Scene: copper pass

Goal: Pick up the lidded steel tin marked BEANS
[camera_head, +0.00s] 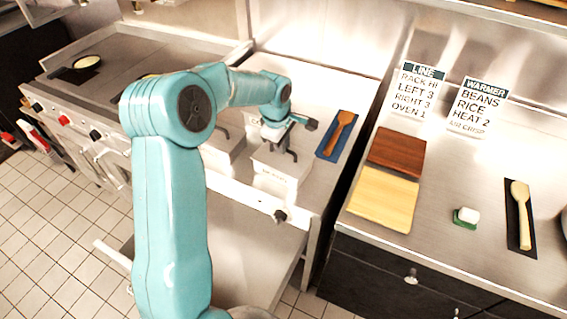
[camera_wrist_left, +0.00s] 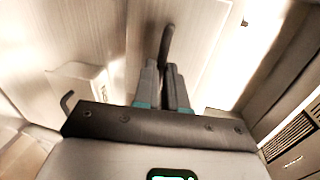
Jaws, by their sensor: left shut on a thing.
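A pale steel tin (camera_head: 277,182) with faint lettering on its front stands on the steel counter left of the dark gap. I cannot read the word surely. My left gripper (camera_head: 284,143) reaches down over its top and is shut on a dark upright handle there. In the left wrist view the two fingers of my left gripper (camera_wrist_left: 168,85) are close together, with the dark handle (camera_wrist_left: 167,42) between and beyond them. I cannot tell whether the tin is clear of the counter. My right gripper is not in view.
A second pale tin (camera_head: 225,150) stands close on the left, partly behind my arm. A wooden spoon (camera_head: 342,129) lies on a blue mat to the right. Across the gap are brown (camera_head: 397,151) and yellow (camera_head: 383,198) boards.

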